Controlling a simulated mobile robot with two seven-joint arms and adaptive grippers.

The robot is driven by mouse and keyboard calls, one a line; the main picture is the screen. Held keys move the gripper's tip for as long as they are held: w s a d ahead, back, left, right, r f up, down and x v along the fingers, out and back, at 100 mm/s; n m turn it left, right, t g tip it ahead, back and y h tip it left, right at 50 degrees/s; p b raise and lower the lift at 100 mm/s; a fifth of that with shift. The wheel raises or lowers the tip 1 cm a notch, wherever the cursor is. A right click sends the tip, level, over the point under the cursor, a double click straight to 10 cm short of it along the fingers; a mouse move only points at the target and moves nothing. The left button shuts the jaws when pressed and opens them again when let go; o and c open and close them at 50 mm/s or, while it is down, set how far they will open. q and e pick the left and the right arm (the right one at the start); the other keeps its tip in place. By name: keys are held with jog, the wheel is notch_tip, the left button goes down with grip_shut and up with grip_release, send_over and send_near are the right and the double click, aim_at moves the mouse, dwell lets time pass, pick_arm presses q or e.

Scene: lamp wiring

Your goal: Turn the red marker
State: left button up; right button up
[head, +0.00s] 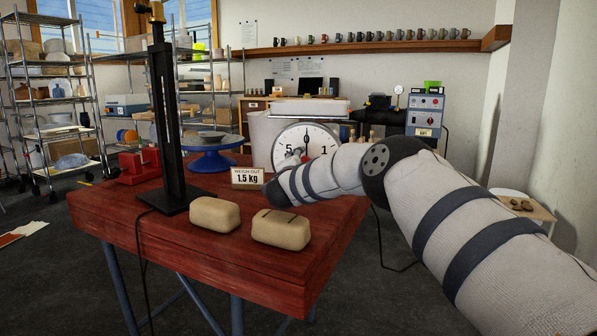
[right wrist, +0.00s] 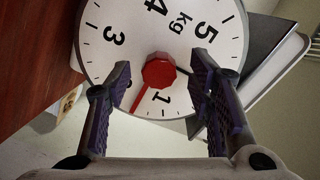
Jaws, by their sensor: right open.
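The round white scale dial (head: 322,137) faces me, with black numbers and a kg mark. The red marker (right wrist: 158,72) is a faceted red knob at the dial's middle, with a thin red pointer toward the edge near the 1, on the side away from the 5. My right gripper (right wrist: 161,66) is open, one finger on each side of the knob. Gaps show between the fingers and the knob. In the head view my wrist covers most of the gripper and the lower dial. My left gripper is not in view.
A sign (head: 247,178) reading "WEIGH OUT 1.5 kg" stands on the red table (head: 165,235). Two tan clay blocks (head: 215,215) lie at the front. A black upright stand (head: 170,130) and a blue turntable (head: 209,159) stand left of the scale.

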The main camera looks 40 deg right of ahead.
jog(key=v, duration=0.9)
jog(key=shift+s+a, duration=0.2)
